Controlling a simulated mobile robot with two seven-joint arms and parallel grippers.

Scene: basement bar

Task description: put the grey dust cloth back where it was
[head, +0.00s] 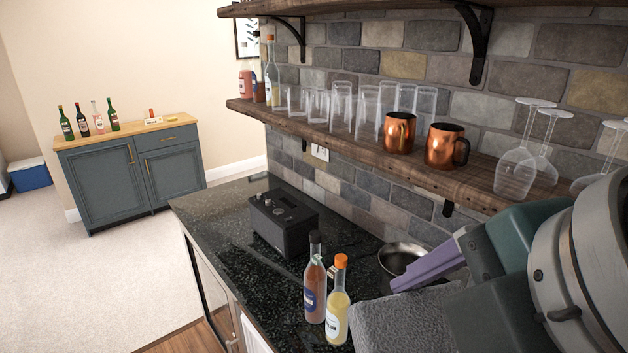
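The grey dust cloth (398,325) shows at the bottom of the head view as a rough grey sheet, cut off by the lower edge. It is right of the two bottles on the dark counter. My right gripper (402,282) comes in from the right with purple fingers pointing left and down. Its fingers are just above the cloth's far edge and in front of the metal pot. I cannot tell whether they touch or grip the cloth. My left gripper is not in view.
An orange-capped yellow bottle (338,305) and a black-capped bottle (314,283) stand close left of the cloth. A black box (283,222) and a metal pot (402,257) are behind. A wooden shelf (335,143) with glasses and copper mugs overhangs the counter (215,210), whose far left is clear.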

